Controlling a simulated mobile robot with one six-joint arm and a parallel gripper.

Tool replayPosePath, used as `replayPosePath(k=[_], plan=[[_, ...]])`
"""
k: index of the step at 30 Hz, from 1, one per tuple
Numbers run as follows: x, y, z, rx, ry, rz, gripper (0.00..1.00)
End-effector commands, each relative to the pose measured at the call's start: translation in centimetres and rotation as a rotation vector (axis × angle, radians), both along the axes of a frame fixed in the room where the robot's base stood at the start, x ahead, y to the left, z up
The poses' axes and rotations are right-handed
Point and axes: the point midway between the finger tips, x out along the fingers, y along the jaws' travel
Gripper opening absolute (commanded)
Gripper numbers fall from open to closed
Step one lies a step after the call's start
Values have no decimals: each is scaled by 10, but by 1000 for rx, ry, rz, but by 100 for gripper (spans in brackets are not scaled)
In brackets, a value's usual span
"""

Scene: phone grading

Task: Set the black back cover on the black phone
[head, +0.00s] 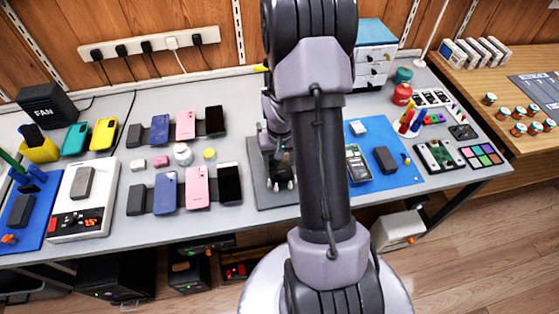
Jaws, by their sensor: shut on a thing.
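My gripper (282,185) is low over a dark grey mat (284,200) at the middle of the bench, its fingers pointing down. It is shut on a dark thing, mostly hidden by the gripper; I cannot tell whether this is the black back cover. On the blue mat (405,177) to the right lies a phone with its inside showing (357,165), partly behind my arm. A dark flat slab (385,160) lies beside it. Black phones also stand at the right ends of the two rows, one at the back (215,120) and one in front (229,182).
My arm hides part of the bench's middle. Blue phones (166,192) and pink phones (197,186) fill the rows to the left. A white scale-like device (80,220) is farther left. Circuit boards (440,154) and a colour tray (480,156) lie right. White drawers (374,65) stand behind.

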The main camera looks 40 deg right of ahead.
Motion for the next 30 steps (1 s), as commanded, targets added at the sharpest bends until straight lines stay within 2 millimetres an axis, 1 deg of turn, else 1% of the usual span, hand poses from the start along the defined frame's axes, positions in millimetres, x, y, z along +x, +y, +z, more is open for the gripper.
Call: replayPosePath(k=[8,16,30], plan=[[0,0,0,0,0,0,18],[0,0,-6,0,0,0,18],[0,0,-7,0,0,0,18]])
